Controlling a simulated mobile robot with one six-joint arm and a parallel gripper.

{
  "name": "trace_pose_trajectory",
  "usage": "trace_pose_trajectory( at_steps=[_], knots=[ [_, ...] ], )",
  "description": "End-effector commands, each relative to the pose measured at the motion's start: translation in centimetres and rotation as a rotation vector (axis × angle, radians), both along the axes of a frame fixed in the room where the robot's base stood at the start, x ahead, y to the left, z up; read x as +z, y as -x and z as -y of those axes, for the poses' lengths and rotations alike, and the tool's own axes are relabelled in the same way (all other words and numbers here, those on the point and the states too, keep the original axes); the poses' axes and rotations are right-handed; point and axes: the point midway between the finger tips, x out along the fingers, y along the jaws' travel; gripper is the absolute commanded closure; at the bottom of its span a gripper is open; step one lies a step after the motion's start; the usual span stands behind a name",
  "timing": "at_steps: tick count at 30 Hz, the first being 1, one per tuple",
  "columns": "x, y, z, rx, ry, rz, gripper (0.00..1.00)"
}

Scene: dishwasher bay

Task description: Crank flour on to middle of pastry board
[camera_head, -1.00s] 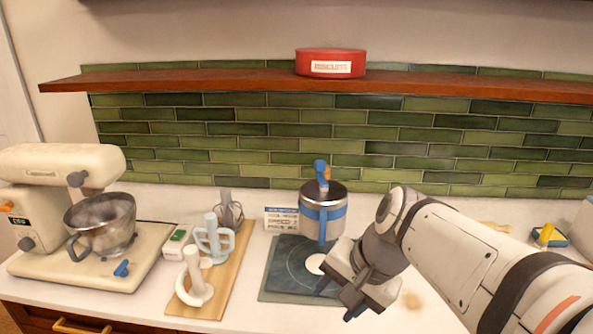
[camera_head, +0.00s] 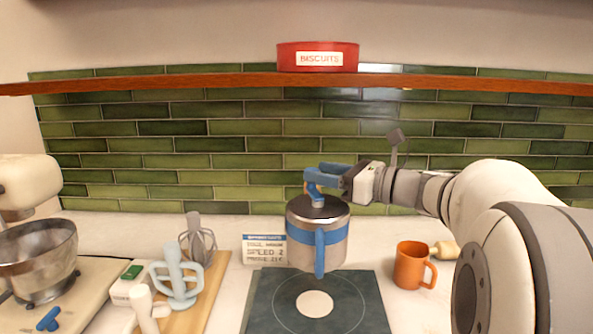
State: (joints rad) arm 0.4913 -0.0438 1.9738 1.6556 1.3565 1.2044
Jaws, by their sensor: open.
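The flour sifter (camera_head: 303,254) is a steel can with a blue band, a blue side handle and a blue crank (camera_head: 318,184) on its top. It is above the back part of the dark pastry board (camera_head: 262,310). A white round patch (camera_head: 315,303) lies near the middle of the board, inside a thin drawn circle. My gripper (camera_head: 345,182) is at the crank on top of the sifter, coming in from the right. Its jaws are open; whether they touch the crank I cannot tell.
An orange mug (camera_head: 408,266) stands right of the board, with a wooden tool (camera_head: 445,250) behind it. A recipe card (camera_head: 262,249), mixer attachments (camera_head: 178,276) and a stand mixer (camera_head: 35,262) are on the left. A red biscuit tin (camera_head: 318,57) sits on the shelf above.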

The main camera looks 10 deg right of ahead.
Motion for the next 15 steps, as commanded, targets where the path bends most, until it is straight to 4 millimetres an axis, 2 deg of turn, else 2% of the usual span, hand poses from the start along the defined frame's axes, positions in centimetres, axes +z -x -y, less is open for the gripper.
trace_pose_trajectory(
  at_steps=[3, 7, 15],
  knots=[
    [0.0, -1.3, -1.7, 0.006, 0.001, -0.002, 0.51],
    [0.0, -2.4, -3.0, 0.006, 0.003, 0.000, 0.51],
    [-0.1, -3.1, -3.9, 0.005, 0.004, 0.000, 0.51]
  ],
)
